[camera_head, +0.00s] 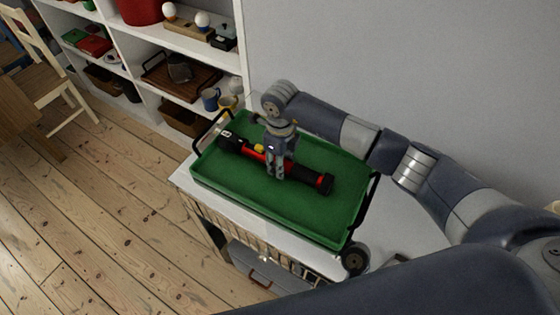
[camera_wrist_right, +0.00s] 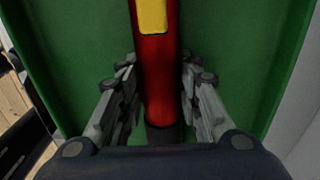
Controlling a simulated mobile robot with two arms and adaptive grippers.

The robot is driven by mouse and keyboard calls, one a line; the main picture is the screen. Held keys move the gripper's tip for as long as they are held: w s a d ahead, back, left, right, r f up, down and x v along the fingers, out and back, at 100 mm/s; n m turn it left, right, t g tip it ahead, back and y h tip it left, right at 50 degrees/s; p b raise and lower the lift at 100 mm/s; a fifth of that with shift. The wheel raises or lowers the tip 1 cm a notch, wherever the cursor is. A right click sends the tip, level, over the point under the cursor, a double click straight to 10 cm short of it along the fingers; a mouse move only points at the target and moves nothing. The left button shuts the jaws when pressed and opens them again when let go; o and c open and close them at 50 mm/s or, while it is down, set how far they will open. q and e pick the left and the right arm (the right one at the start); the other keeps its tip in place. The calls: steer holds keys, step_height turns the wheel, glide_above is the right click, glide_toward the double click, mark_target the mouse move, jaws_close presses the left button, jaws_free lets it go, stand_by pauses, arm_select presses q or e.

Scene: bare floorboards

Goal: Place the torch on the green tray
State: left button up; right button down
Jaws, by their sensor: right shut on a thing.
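The torch (camera_head: 303,173) is black and red with a yellow patch. It lies lengthwise over the green tray (camera_head: 225,178), inside its rim, in the head view. My right gripper (camera_head: 275,174) is around the torch's middle from above and shut on it. In the right wrist view the torch (camera_wrist_right: 158,65) runs between the two fingers of my right gripper (camera_wrist_right: 160,105), over the green tray floor (camera_wrist_right: 225,50). I cannot tell whether the torch touches the tray floor. My left gripper is not in view.
The tray has black handles and stands on a white-topped cart or table (camera_head: 195,185). A white shelf (camera_head: 150,45) with cups, a wooden tray (camera_head: 178,78) and other items stands behind. A wooden chair (camera_head: 50,75) is at the far left. The floorboards at left are clear.

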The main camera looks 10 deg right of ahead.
steer(key=shift+f, duration=0.15)
steer(key=c, duration=1.2)
jaws_free()
steer(key=shift+o, duration=0.2)
steer(key=shift+r, duration=0.35)
step_height(320, 180, up, 12)
steer(key=b, duration=0.2)
steer(key=shift+f, duration=0.15)
steer(key=shift+f, duration=0.1)
